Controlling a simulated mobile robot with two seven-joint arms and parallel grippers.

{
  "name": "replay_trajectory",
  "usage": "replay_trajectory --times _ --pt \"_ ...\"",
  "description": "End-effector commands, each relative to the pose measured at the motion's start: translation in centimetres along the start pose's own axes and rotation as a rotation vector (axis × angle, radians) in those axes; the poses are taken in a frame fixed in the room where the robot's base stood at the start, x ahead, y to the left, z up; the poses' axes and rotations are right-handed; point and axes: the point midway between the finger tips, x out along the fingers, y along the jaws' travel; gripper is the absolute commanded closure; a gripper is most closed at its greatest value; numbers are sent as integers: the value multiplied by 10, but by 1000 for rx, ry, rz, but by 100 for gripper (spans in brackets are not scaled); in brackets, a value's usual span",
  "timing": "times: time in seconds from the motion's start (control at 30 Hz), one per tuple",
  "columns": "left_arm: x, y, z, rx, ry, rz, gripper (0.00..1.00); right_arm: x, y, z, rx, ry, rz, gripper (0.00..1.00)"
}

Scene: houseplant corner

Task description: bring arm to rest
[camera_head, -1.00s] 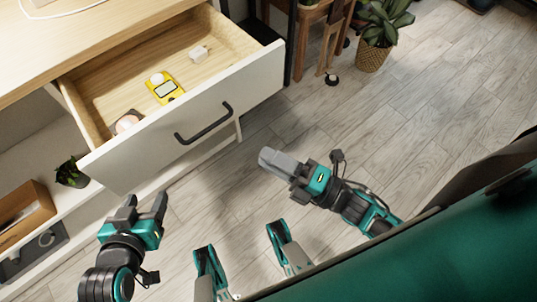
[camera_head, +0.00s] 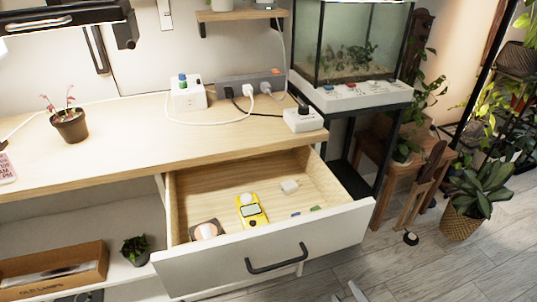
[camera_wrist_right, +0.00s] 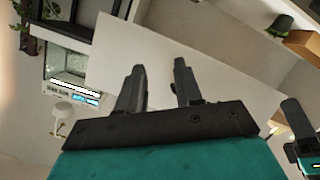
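My right gripper (camera_wrist_right: 157,88) shows in the right wrist view with its two dark fingers apart and nothing between them. In the head view only grey fingertips of it (camera_head: 352,292) show at the bottom edge, in front of the open drawer (camera_head: 330,232) and clear of it. A dark finger and teal body of my left gripper (camera_wrist_right: 298,130) show at the right edge of the right wrist view, partly cut off. The left gripper is outside the head view.
The drawer holds a yellow meter (camera_head: 251,211), a white block (camera_head: 289,186) and a round pinkish item (camera_head: 206,231). The desk (camera_head: 120,135) carries a potted plant (camera_head: 69,124) and a power strip (camera_head: 250,84).

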Motion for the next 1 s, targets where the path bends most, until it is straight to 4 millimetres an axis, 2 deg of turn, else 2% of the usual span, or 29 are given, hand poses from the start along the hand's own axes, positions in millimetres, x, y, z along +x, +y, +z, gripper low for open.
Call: replay_trajectory --times 0.1,0.3,0.33,0.57,0.8,1.0 --pt "0 -1 0 3 0 0 41 -4 -7 4 257 -124 -43 65" --pt "-2 -1 -4 5 1 0 41 -18 -25 4 636 -323 -117 65" --pt "-11 -1 -17 6 -1 -1 41 -22 -16 -4 621 -321 -110 65" --pt "-38 -9 -53 15 14 -27 41 -40 12 -26 601 -334 -85 65" --pt "-64 -18 -62 13 -12 -58 41 -55 34 -43 586 -345 -64 65" --pt "-68 -22 -62 11 -14 -70 41 -59 38 -44 581 -348 -57 65"
